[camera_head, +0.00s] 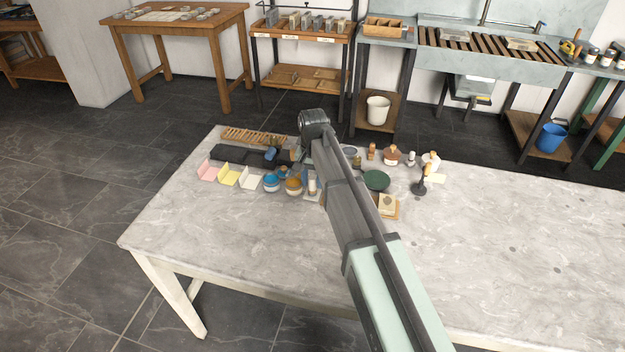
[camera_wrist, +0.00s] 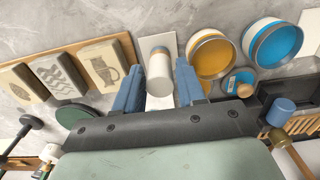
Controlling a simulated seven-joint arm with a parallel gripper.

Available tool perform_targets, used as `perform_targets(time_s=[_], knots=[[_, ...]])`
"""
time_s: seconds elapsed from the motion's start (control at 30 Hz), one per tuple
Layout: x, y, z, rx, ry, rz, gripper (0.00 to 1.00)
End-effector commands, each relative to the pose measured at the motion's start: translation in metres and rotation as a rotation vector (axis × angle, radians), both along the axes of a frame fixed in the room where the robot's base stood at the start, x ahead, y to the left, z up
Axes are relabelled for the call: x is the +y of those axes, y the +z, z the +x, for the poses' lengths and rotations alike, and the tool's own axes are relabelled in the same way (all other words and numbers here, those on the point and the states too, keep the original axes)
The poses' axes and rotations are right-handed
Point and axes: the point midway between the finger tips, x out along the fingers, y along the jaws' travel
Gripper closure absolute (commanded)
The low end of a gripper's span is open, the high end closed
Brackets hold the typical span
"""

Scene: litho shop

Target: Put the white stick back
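A short white stick with a tan band (camera_wrist: 160,74) stands on a small white card (camera_wrist: 156,40) in the wrist view. It also shows in the head view (camera_head: 312,187), just left of my arm. My gripper (camera_wrist: 160,82) has two blue fingers, one on either side of the stick, with a narrow gap visible on both sides. The fingers are apart and hold nothing that I can see. In the head view my arm hides most of the gripper.
Beside the stick are an orange pot (camera_wrist: 212,54) and a blue pot (camera_wrist: 272,42). On the other side lies a wooden board with carved blocks (camera_wrist: 126,42), and a green disc (camera_wrist: 73,116). Small bottles (camera_head: 392,155) stand behind my arm. The marble table's front and right are clear.

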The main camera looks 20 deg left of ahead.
Motion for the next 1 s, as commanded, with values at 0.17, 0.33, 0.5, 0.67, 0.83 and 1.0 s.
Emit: perform_targets(time_s=[0.17,0.33,0.5,0.67,0.83,1.0], knots=[[0.0,0.021,0.001,-0.002,0.0,0.001,0.61],[0.001,0.051,0.001,-0.002,0.0,0.001,0.61],[0.001,0.08,0.001,-0.002,0.0,0.001,0.61],[0.0,0.102,0.001,-0.001,0.0,0.001,0.61],[0.0,0.115,0.001,-0.001,0.0,0.001,0.61],[0.0,0.12,0.0,0.0,0.0,0.0,0.61]])
